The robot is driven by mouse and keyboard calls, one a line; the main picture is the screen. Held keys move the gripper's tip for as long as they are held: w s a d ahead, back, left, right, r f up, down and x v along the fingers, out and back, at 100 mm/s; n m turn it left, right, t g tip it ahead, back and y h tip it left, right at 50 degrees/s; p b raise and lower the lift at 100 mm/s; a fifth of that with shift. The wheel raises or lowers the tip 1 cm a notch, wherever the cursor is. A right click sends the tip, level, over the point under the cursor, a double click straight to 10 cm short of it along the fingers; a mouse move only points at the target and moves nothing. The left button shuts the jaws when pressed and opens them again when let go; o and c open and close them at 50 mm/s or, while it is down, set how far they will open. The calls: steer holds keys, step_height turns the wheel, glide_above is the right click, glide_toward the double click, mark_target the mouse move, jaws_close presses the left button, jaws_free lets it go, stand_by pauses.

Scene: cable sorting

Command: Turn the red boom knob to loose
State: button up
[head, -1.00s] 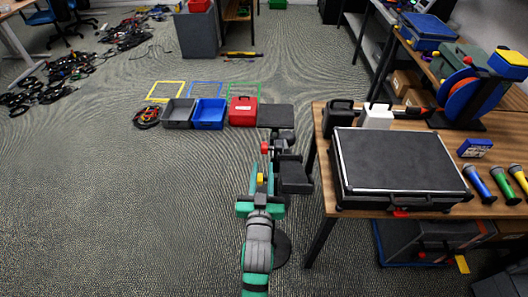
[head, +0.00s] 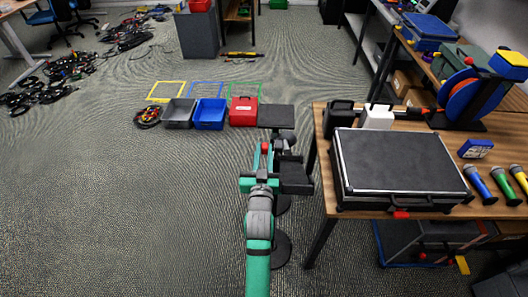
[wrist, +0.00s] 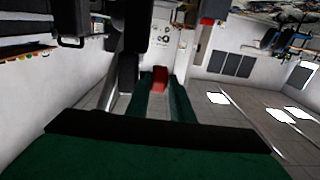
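The red boom knob (head: 265,147) is on a dark stand left of the table, in the middle of the head view. My gripper (head: 264,155) reaches up to it, with its green fingers apart on either side of the knob. In the wrist view the red knob (wrist: 160,78) shows between the tips of the two green fingers (wrist: 160,88). Any contact between fingers and knob is too small to make out. The boom and the rest of the stand are partly hidden behind my gripper.
The wooden table (head: 318,152) stands close on the right, with a black case (head: 400,165) near its edge. Grey (head: 179,114), blue (head: 210,114) and red (head: 243,111) containers lie on the floor ahead to the left.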

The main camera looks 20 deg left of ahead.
jaws_close()
steer(key=shift+r, duration=0.1)
steer(key=shift+r+g, duration=0.15)
steer(key=shift+g, duration=0.45)
steer(key=shift+g+h, duration=0.4)
steer(key=shift+g, duration=0.5)
steer(key=shift+o, duration=2)
jaws_free()
